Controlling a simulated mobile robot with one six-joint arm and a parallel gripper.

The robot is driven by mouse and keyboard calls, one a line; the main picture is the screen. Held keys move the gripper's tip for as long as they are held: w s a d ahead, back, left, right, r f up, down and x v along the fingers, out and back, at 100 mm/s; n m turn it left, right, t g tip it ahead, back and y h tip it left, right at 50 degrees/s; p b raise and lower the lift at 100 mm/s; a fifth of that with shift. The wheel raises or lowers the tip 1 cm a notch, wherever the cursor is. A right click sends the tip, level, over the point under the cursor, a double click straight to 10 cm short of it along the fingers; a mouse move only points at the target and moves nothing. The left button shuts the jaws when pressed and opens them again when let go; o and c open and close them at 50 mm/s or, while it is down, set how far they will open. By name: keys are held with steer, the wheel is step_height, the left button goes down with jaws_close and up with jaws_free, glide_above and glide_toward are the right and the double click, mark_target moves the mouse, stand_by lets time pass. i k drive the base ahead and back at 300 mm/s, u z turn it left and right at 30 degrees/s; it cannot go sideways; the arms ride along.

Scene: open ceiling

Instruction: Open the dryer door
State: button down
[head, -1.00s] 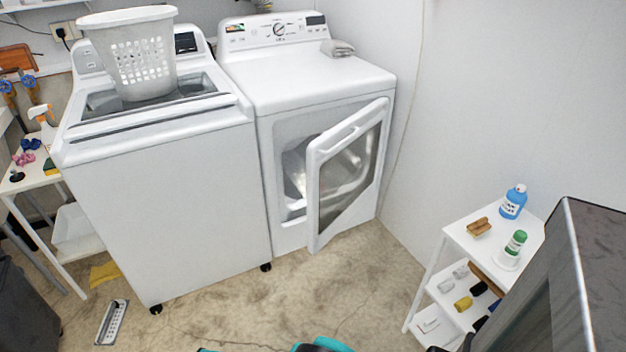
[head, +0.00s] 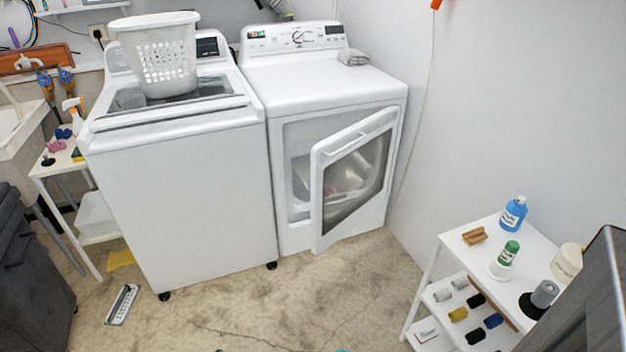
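The white dryer (head: 330,88) stands against the back wall, right of the washer. Its door (head: 318,200) is ajar, hinged on the right, with its free left edge swung out toward me. Through the opening on the left and the door's window, part of the drum (head: 300,180) shows, with some light cloth inside. My gripper is not in view. Only a tiny teal bit shows at the bottom edge, and I cannot tell what it is.
A white washer (head: 185,175) with a white basket (head: 165,65) on top stands left of the dryer. A white shelf rack (head: 455,240) with bottles and spools is at the right. The floor (head: 300,300) before the dryer is clear.

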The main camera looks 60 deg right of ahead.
mark_target(323, 233)
steer(key=z, duration=0.15)
steer(key=i, duration=0.9)
steer(key=u, duration=0.05)
